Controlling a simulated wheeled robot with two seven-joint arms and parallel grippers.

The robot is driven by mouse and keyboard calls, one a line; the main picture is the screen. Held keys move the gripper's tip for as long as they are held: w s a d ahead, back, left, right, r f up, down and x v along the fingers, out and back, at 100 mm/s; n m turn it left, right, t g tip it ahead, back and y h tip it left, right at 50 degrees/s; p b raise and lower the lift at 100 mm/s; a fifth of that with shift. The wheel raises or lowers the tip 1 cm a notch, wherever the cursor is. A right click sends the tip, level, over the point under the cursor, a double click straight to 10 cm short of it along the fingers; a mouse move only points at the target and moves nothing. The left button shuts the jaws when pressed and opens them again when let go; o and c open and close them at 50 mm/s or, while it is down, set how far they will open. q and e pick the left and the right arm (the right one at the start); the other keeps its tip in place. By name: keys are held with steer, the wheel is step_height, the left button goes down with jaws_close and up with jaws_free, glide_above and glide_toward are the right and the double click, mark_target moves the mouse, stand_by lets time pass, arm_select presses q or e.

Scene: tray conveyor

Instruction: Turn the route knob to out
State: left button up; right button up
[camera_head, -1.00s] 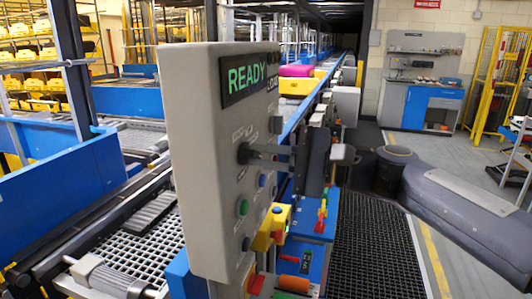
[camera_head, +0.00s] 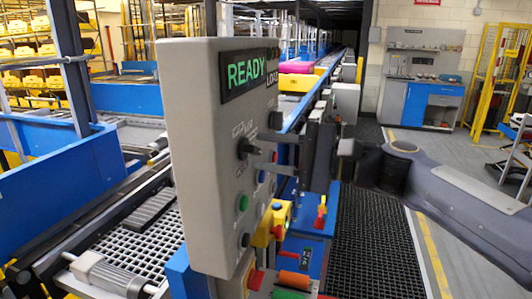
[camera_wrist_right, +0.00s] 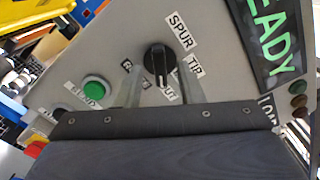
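The black route knob (camera_head: 245,148) is on the grey control panel (camera_head: 205,150), and it shows near the middle of the right wrist view (camera_wrist_right: 158,62). Labels SPUR and TIP are readable beside it. A label reading partly "UT" and another on the left are partly covered by my fingers. A white line on the knob runs toward the bottom of the wrist picture. My right gripper (camera_head: 268,147) faces the panel with two fingers apart, one on either side of the knob's lower end in the wrist view (camera_wrist_right: 163,88). No contact is visible. My left gripper is out of view.
A green button (camera_wrist_right: 95,89) is beside the knob. The lit READY display (camera_head: 250,73) is above it on the panel. A yellow box with buttons (camera_head: 270,225) is below my right gripper. The conveyor with a magenta item (camera_head: 296,67) runs behind.

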steer(key=b+v, duration=0.1)
steer(key=v, duration=0.6)
steer(key=s+d+f+n+h, duration=0.2)
steer(key=s+d+f+h, duration=0.2)
steer(key=s+f, duration=0.3)
steer(key=s+d+f+n+h, duration=0.3)
steer(key=s+f, duration=0.4)
steer(key=f, duration=0.7)
steer(key=s+d+f+n+h, duration=0.3)
steer(key=s+d+f+h, duration=0.2)
steer(key=f, duration=0.6)
steer(key=shift+s+d+h, duration=0.25)
steer(key=shift+s+h, duration=0.45)
steer(key=shift+s, duration=0.5)
